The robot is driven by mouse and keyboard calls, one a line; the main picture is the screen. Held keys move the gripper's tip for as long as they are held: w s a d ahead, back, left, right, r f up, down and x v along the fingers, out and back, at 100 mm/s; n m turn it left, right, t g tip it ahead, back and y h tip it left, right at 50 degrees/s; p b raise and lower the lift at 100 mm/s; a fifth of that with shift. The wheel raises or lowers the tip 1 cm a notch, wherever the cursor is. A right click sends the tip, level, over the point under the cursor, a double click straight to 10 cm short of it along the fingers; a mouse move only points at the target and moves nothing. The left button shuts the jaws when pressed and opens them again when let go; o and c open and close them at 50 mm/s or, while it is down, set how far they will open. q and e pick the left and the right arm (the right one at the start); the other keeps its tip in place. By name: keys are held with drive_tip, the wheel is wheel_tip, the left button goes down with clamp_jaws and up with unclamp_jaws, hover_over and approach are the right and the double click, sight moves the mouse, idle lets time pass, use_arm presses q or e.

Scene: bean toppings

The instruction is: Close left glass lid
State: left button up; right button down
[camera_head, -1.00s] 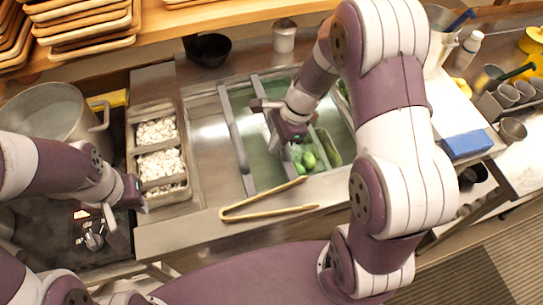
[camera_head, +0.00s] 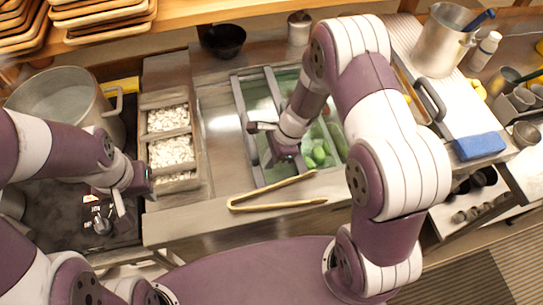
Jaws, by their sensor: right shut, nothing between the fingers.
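The left glass lid (camera_head: 257,105) is a clear, greenish pane with grey side bars, over the left part of the sunken well in the counter. My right gripper (camera_head: 268,145) is shut and empty, low over the well by the lid's right bar. I cannot tell whether it touches the lid. My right arm hides part of the well. Green vegetables (camera_head: 318,153) show to the right of the gripper. My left gripper (camera_head: 118,205) hangs at the left, beside the white-filled containers and far from the lid; its fingers are too unclear to read.
Wooden tongs (camera_head: 275,196) lie on the counter's front edge. Containers of white pieces (camera_head: 170,152) stand left of the well, with a large pot (camera_head: 62,95) beyond. A black bowl (camera_head: 223,40) stands behind. A blue sponge (camera_head: 479,146) lies at the right. Bare steel lies left of the lid.

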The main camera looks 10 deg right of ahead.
drive_tip(key=a, duration=1.2)
drive_tip(key=shift+a+p, duration=0.25)
drive_tip(key=shift+p, duration=0.05)
drive_tip(key=shift+r, duration=0.1)
